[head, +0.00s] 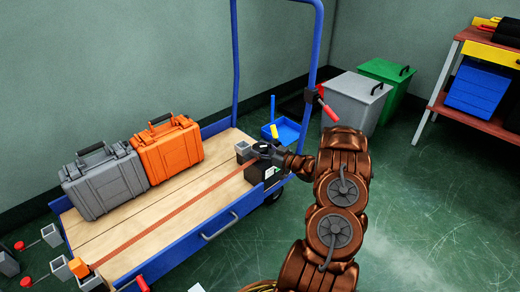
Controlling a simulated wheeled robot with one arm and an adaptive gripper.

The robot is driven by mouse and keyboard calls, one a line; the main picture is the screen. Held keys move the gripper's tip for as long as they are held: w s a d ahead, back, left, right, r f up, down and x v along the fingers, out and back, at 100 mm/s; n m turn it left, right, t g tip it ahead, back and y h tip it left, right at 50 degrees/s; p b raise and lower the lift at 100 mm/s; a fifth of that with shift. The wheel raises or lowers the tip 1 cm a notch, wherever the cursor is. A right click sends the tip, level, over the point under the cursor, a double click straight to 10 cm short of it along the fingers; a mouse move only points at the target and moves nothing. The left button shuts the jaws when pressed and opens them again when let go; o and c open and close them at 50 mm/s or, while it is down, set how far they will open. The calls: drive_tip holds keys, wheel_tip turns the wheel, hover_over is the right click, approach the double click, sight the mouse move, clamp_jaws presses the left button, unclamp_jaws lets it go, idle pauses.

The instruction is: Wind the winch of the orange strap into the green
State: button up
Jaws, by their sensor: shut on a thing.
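The orange strap (170,222) runs flat along the trolley's wooden deck, from an orange block (78,268) at the near left end to a dark winch box (257,174) at the right end. A small pale and green mark (270,172) shows on the box, too small to read. My gripper (262,149) is at the top of the winch and is shut on a part of it, seemingly the crank; the fingers and the held part are small and partly hidden.
A grey case (103,182) and an orange case (168,150) stand on the blue-framed trolley (190,248), behind the strap. A grey block (243,150) sits beside the winch. A grey bin (355,100), a green bin (388,82) and a workbench (455,42) stand behind my arm. Floor at right is clear.

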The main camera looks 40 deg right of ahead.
drive_tip(key=shift+a+r+h, duration=0.1)
drive_tip(key=shift+a+h, duration=0.05)
drive_tip(key=shift+h, duration=0.15)
drive_tip(key=m+h+p, duration=0.2)
drive_tip(key=m+h, duration=0.2)
drive_tip(key=h, duration=0.1)
drive_tip(key=shift+h+p, duration=0.3)
drive_tip(key=shift+h, duration=0.1)
drive_tip(key=shift+m+g+h+p, duration=0.6)
drive_tip(key=shift+m+h+p, duration=0.35)
drive_tip(key=shift+m+h, duration=1.05)
drive_tip(key=shift+h, duration=0.6)
drive_tip(key=o, duration=1.1)
drive_tip(key=shift+o, duration=0.2)
drive_tip(key=shift+s, duration=0.1)
drive_tip(key=v, duration=1.1)
drive_tip(key=shift+s, duration=0.35)
